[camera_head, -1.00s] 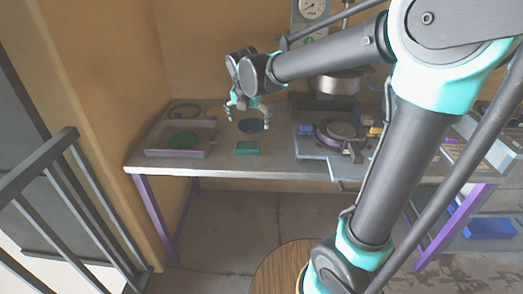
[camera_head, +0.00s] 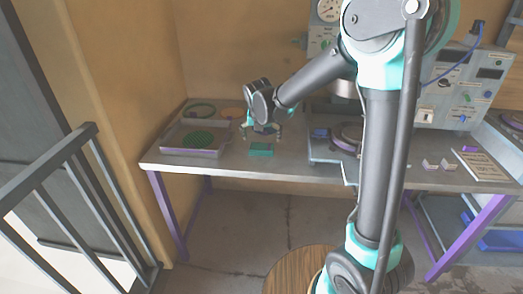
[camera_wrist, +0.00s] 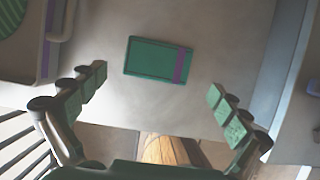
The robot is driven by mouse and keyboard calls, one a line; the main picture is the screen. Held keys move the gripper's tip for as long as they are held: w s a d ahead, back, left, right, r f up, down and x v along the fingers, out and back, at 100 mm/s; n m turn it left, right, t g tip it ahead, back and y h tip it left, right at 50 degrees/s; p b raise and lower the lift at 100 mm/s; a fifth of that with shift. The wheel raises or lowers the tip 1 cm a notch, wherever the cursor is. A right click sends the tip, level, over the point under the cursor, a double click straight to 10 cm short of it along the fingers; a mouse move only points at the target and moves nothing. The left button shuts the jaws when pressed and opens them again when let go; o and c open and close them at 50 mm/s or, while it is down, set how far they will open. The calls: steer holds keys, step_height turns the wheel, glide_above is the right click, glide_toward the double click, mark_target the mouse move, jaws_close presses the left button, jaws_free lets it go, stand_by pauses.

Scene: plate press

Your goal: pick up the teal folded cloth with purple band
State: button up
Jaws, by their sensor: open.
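The teal folded cloth (camera_head: 261,149) lies flat on the grey table near its front edge. In the wrist view the cloth (camera_wrist: 150,60) is a flat rectangle with a purple band (camera_wrist: 182,66) across its right end. My gripper (camera_head: 262,133) is above the table, just over and behind the cloth in the head view. In the wrist view my gripper (camera_wrist: 158,95) is open and empty, its two fingers spread wide to either side of the cloth and apart from it.
A tray with a green round mesh (camera_head: 198,138) stands left of the cloth on the table (camera_head: 290,168). The plate press base (camera_head: 325,152) stands to the right. A green ring (camera_head: 200,110) lies behind the tray. The table around the cloth is bare.

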mark_target(261, 147)
steer(key=shift+x, duration=2.75)
steer(key=shift+a, duration=0.2)
steer(key=c, duration=1)
step_height(261, 147, up, 20)
